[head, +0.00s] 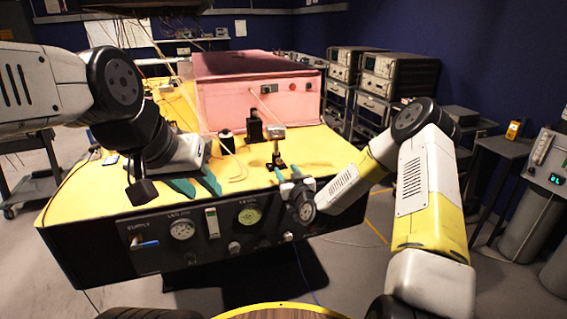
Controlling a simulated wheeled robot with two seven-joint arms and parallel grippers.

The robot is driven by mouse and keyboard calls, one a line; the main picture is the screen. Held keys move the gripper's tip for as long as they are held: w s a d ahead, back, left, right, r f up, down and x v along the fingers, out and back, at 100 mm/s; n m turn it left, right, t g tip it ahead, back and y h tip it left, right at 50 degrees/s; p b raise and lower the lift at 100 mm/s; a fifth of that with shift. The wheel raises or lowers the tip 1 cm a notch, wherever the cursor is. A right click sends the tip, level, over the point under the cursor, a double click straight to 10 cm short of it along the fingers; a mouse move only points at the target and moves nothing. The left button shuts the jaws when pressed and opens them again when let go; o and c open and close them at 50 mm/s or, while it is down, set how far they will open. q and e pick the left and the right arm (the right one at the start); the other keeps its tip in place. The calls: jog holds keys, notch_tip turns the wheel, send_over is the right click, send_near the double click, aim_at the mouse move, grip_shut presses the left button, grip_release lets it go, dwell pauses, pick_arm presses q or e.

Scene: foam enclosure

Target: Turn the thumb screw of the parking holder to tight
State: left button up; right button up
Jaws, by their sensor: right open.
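A small upright stand with a pale metal head and a dark post (276,149), which looks like the parking holder, stands on the yellow bench top near its front edge. Its thumb screw is too small to make out. My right gripper (287,171) has two teal fingers apart, with nothing between them. It is just in front of the stand's base, at the bench's front edge; I cannot tell whether it touches. My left gripper (206,193) points down over the bench top, left of the stand. Its teal fingers are apart and empty.
The yellow bench (75,205) has a front panel with gauges (182,229) and a blue-handled valve (145,244). A black device (255,127) and a dark cylinder (226,143) stand behind the holder. A pink foam box (225,110) fills the back. A cable lies between the grippers.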

aim_at(280, 161)
jog(key=x, duration=0.6)
jog(key=shift+w, duration=0.1)
jog(key=shift+c, duration=0.5)
grip_shut()
